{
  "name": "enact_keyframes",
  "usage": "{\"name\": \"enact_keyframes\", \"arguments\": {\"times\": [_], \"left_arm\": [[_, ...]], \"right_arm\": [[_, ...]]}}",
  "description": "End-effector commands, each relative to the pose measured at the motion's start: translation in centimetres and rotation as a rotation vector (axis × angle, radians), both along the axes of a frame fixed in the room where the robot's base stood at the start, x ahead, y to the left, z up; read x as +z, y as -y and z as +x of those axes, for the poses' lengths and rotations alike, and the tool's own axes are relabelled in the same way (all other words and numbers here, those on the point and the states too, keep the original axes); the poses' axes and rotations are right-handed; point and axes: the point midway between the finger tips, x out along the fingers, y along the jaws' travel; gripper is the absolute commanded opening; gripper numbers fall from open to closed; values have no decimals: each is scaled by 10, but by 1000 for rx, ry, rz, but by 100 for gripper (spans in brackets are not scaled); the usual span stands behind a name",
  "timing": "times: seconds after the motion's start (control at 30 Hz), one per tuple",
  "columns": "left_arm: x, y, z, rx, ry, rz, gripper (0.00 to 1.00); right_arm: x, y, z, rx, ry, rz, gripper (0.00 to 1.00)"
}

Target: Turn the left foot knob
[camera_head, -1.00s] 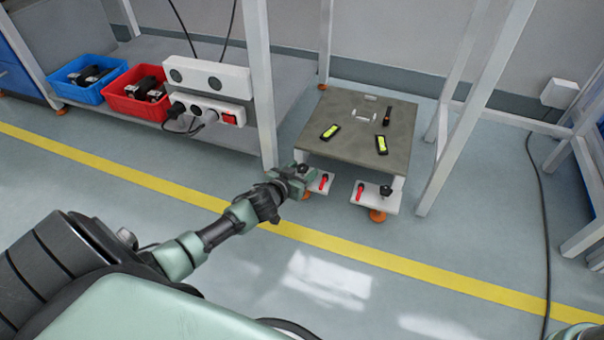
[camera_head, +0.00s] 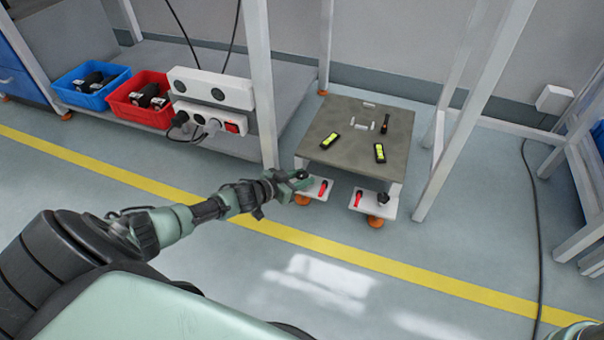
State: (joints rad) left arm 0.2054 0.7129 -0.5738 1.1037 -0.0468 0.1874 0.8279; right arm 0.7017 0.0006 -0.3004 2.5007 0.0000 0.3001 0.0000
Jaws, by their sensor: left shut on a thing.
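The low grey-topped table (camera_head: 345,154) stands at the centre right on white foot plates with orange feet. The left foot plate (camera_head: 318,191) carries a red lever (camera_head: 323,188). Its knob is hidden behind my left gripper. My left gripper (camera_head: 301,179) is at the left foot plate, shut on what appears to be the left foot knob. The right foot plate (camera_head: 366,204) carries a red lever (camera_head: 357,199) and a black knob (camera_head: 383,197). My right gripper is not in view.
Two yellow-green levels (camera_head: 330,140) (camera_head: 380,153) and a black tool (camera_head: 384,123) lie on the table. White frame posts (camera_head: 261,85) (camera_head: 470,110) flank it. Blue (camera_head: 90,85) and red (camera_head: 140,98) bins and a power strip (camera_head: 210,118) are at left. The floor in front is clear.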

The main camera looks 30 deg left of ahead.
Motion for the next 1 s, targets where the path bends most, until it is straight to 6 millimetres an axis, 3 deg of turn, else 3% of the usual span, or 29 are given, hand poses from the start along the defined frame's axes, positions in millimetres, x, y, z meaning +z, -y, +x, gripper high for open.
{"name": "enact_keyframes", "arguments": {"times": [0.2, 0.6, 0.63, 0.7, 1.0], "left_arm": [[0, 0, 1, -103, 3, 2, 0], [-1, 0, 0, -119, 1, -3, 0], [-1, 0, 0, -119, 1, -3, 42], [0, 0, 0, -118, 1, -2, 55], [0, -1, -1, -118, 1, -1, 55]], "right_arm": [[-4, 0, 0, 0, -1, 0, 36], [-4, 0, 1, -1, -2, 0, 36], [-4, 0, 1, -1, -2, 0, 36], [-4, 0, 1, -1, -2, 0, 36], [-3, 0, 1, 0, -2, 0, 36]]}}
